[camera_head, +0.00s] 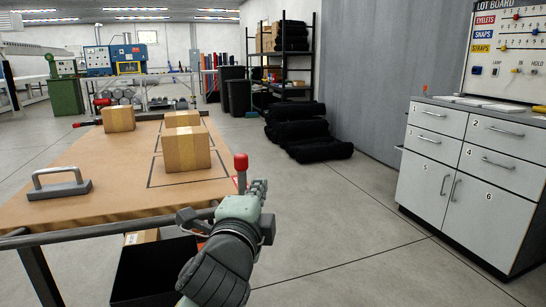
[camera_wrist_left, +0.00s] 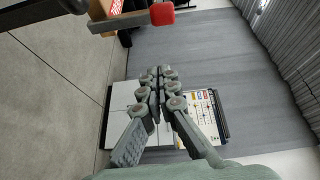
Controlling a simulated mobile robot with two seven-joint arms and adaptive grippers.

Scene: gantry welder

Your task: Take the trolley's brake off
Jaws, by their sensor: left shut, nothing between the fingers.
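The trolley (camera_head: 85,170) has a brown wooden top and stands at the left in the head view. A brake lever with a red knob (camera_head: 241,163) stands upright at its right edge. The red knob also shows at the top of the left wrist view (camera_wrist_left: 162,13). My left gripper (camera_head: 259,187) is shut and empty, just right of the lever and a little below the knob. The wrist view shows its fingers together (camera_wrist_left: 155,75), with the knob beyond the tips and apart from them. Whether the fingers touch the lever's shaft is hidden. My right gripper is not in view.
Cardboard boxes (camera_head: 182,150) and a grey handled block (camera_head: 59,185) sit on the trolley top. A black bin (camera_head: 150,272) is below its front edge. A white cabinet (camera_head: 470,165) stands at the right, black rolls (camera_head: 300,133) lie behind. The floor between is clear.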

